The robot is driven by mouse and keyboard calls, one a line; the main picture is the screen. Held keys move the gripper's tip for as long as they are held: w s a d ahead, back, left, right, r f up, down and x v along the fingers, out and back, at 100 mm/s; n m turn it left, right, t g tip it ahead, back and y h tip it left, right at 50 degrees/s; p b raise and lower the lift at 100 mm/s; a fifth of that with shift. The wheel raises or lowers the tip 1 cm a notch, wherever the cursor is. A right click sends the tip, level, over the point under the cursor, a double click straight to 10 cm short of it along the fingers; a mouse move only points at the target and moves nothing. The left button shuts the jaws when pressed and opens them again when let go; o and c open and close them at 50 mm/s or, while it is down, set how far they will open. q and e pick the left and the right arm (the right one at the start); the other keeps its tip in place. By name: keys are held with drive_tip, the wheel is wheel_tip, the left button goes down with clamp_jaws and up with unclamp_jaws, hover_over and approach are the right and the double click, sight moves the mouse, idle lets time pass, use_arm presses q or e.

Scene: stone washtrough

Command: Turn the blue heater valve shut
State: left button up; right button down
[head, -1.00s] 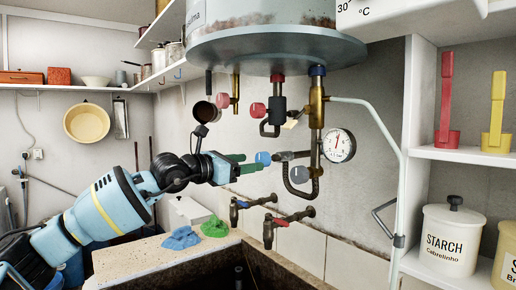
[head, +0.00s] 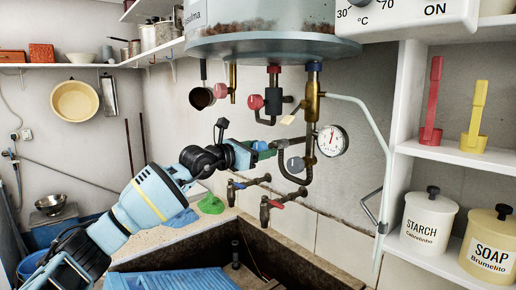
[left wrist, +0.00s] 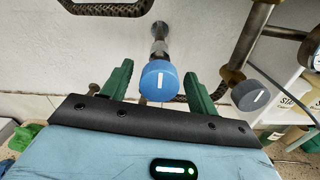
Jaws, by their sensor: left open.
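The blue heater valve knob (left wrist: 159,84) has a white line on its face, close to upright in the left wrist view. It sits on a metal stem running to the wall. My left gripper (left wrist: 158,72) is open, with one green finger on each side of the knob and visible gaps between. In the head view the left gripper (head: 264,151) reaches the pipework below the boiler, and its fingers partly hide the blue knob (head: 261,146). My right gripper is not in view.
A grey knob (left wrist: 250,95) is close to the right of the fingers. A pressure gauge (head: 332,141), red knobs (head: 255,102) and pipes crowd the area below the boiler (head: 275,45). Two taps (head: 266,206) project over the stone trough (head: 300,255).

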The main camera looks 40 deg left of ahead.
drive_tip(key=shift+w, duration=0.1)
use_arm(q)
drive_tip(key=c, duration=1)
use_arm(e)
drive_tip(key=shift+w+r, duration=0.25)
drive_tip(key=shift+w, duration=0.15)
